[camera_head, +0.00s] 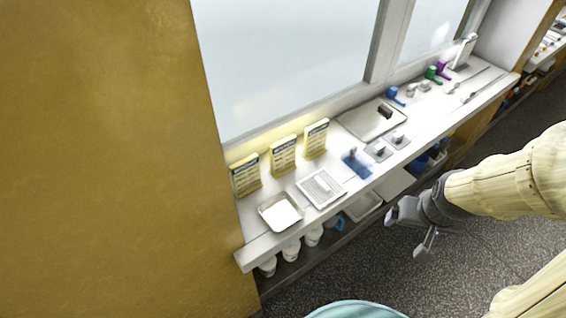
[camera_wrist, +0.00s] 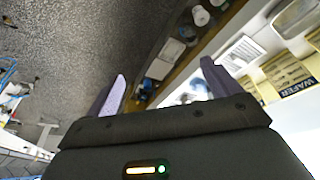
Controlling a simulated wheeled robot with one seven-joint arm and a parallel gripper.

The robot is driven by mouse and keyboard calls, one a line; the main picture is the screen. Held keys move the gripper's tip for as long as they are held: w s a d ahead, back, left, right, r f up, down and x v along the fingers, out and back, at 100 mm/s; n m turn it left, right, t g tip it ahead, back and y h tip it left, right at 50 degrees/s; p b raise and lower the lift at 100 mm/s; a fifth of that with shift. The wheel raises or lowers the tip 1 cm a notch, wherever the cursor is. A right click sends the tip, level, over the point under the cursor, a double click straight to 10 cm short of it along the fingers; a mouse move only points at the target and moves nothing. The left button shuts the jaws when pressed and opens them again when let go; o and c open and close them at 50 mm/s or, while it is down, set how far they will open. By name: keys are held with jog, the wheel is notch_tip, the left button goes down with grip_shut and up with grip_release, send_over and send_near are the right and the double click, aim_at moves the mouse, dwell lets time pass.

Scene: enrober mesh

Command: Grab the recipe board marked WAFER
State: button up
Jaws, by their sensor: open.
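Three yellow boards stand in a row at the back left of the counter. In the wrist view, one board (camera_wrist: 288,75) at the right edge shows the word WAFER. By its place among the trays it seems to be the middle board (camera_head: 283,155) in the head view, where the lettering is too small to read. My gripper (camera_head: 408,232) is open and empty, in front of the counter over the floor, to the right of the boards and well apart from them. Its two fingers (camera_wrist: 163,75) also show in the wrist view, with nothing between them.
A white-filled tray (camera_head: 281,213) and a mesh tray (camera_head: 320,188) lie in front of the boards. A blue item (camera_head: 356,164) and small grey blocks (camera_head: 379,150) are to the right. A lower shelf holds white containers (camera_head: 291,250). A yellow-brown wall (camera_head: 110,150) bounds the left.

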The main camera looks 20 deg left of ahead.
jog(key=shift+o, duration=0.8)
jog(key=w+a+f+n+t+y+b, duration=0.1)
jog(key=w+a+f+n+t+b, duration=0.1)
jog(key=w+f, duration=0.5)
jog(key=shift+a+n+t+y+b, duration=0.35)
jog(key=shift+a+n+b, duration=0.5)
jog(key=shift+a, duration=0.4)
jog(key=w+a+f+n+t+y+b, duration=0.1)
jog(key=a+y+b, duration=0.1)
jog(key=a, duration=0.2)
jog(key=w+a+f+n+t+y+b, duration=0.1)
jog(key=w+a+n+y+b, duration=0.1)
jog(key=a, duration=0.3)
jog(key=w+a+f+n+t+y+b, duration=0.1)
jog(key=a+f+n+y, duration=0.1)
jog(key=a+y, duration=0.1)
jog(key=shift+w+a+y+b, duration=0.35)
jog(key=shift+w+a+b, duration=0.05)
jog(key=shift+a, duration=0.35)
jog(key=a+r+y, duration=0.1)
jog(key=a+r+n+t+y+b, duration=0.1)
jog(key=a+y, duration=0.1)
jog(key=s+a+r+y+b, duration=0.1)
jog(key=a+y, duration=0.1)
jog(key=shift+r, duration=0.1)
